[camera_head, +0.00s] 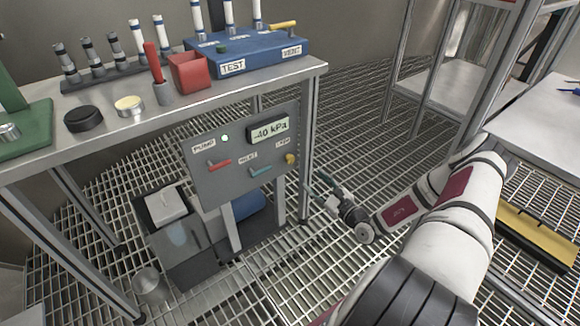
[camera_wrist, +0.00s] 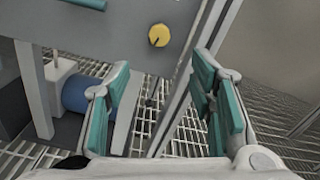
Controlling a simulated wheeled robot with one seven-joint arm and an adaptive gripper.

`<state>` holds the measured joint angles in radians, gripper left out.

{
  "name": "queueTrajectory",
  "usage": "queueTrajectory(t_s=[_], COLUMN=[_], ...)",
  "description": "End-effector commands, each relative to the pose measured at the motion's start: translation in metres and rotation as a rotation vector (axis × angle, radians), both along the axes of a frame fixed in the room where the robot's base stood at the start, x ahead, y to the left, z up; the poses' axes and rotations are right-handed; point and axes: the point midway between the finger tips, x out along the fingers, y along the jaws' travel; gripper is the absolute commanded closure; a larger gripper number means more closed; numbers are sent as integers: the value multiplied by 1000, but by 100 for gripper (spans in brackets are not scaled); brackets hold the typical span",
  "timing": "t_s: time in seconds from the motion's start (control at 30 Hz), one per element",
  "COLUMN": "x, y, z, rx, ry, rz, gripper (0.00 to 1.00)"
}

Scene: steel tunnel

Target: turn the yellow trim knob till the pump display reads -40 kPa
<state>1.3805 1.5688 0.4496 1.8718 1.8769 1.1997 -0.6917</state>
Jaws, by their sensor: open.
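The yellow trim knob (camera_head: 291,159) sits at the right edge of the grey pump panel (camera_head: 215,185). It also shows in the wrist view (camera_wrist: 159,35), with a dark pointer line on its face. The pump display (camera_head: 269,130) above it reads -40 kPa. My gripper (camera_head: 318,188) is to the right of the panel and apart from the knob. In the wrist view my gripper's two teal-padded fingers (camera_wrist: 160,95) are spread wide with nothing between them, and the knob lies beyond the tips, between them.
The panel carries a red lever (camera_head: 219,164), a teal lever (camera_head: 261,171) and a lit green lamp (camera_head: 225,138). A table leg (camera_head: 306,150) stands just right of the panel. The table above holds a blue test box (camera_head: 262,52) and a red cup (camera_head: 188,73). Grating floor is open behind my arm.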

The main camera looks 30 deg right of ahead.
Motion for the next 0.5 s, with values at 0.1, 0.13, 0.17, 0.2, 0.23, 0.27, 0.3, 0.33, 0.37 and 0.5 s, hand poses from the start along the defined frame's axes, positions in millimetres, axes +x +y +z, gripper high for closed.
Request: queueTrajectory(t_s=[0.1,0.13,0.17,0.2,0.23,0.27,0.3,0.33,0.37,0.5], x=[15,20,25,33,39,45,53,59,65,92], y=[1,1,2,2,3,3,3,3,3,5], z=[0,0,0,0,-1,-1,0,-1,-1,-1], rx=[-3,-3,-3,-3,-3,-3,-4,-4,-4,-3], ry=[-2,-2,-3,-2,-2,-2,-3,-2,-3,-2], rz=[5,4,4,6,6,6,6,6,6,7], gripper=[50,50,50,50,50,50,50,50,50,50])
